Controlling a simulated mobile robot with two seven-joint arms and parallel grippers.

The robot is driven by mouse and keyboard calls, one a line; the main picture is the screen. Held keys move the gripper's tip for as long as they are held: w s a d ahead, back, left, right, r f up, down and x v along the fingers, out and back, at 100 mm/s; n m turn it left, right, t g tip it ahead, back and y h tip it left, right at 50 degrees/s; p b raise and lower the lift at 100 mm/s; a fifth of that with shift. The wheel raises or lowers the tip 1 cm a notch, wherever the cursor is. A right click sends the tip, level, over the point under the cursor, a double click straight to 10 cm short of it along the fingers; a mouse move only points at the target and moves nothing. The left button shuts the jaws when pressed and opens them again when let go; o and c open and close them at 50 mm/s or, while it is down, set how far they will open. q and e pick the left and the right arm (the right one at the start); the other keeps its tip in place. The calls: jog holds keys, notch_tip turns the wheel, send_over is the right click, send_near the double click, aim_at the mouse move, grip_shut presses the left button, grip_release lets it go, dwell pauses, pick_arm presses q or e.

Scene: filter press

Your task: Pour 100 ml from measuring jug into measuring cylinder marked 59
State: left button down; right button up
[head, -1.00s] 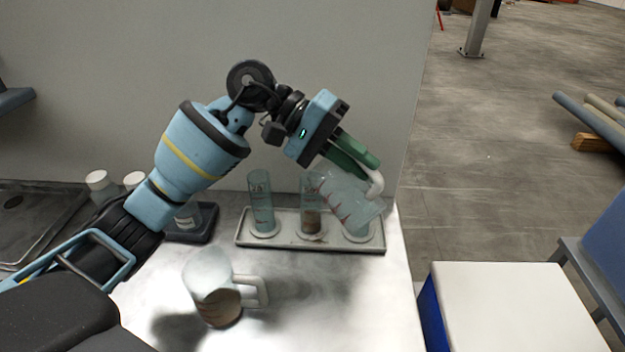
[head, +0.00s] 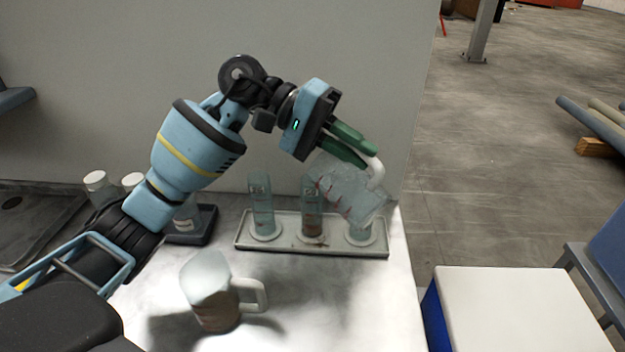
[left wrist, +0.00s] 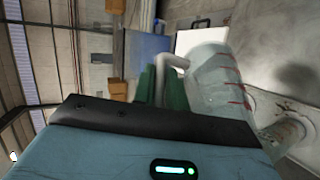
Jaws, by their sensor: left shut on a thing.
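My left gripper (head: 362,148) is shut on the white handle of a clear measuring jug (head: 350,190) with red marks. The jug is held tilted above the tray, its left end close to the top of the middle cylinder. I see no clear liquid level in it. The middle measuring cylinder (head: 311,212) has brown contents low down; its label looks like 59 but is blurred. A left cylinder (head: 262,208) looks clear. A right cylinder (head: 360,232) is mostly hidden behind the jug. The left wrist view also shows the jug (left wrist: 215,80). My right gripper is not in view.
The cylinders stand in a shallow grey tray (head: 283,246). A second jug (head: 212,290) with brown contents stands at the front of the bench. White-capped bottles (head: 95,183) are at the back left. The wall is behind; the bench ends just right of the tray.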

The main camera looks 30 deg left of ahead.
pick_arm(q)
jog(key=shift+w+a+r+h+b, duration=0.2)
jog(key=shift+a+h+b, duration=0.1)
jog(key=shift+a+b, duration=0.1)
jog(key=shift+a+r, duration=0.15)
jog(key=shift+a, duration=0.05)
jog(key=shift+w+a+r+n+h+b, duration=0.2)
jog(key=shift+w+a+n+h+b, duration=0.1)
jog(key=shift+a+h+b, duration=0.25)
dwell(0.9)
jog(key=shift+w+a+r+h+b, duration=0.25)
jog(key=shift+a+r+h+b, duration=0.15)
jog(key=shift+a+h+b, duration=0.4)
dwell(0.8)
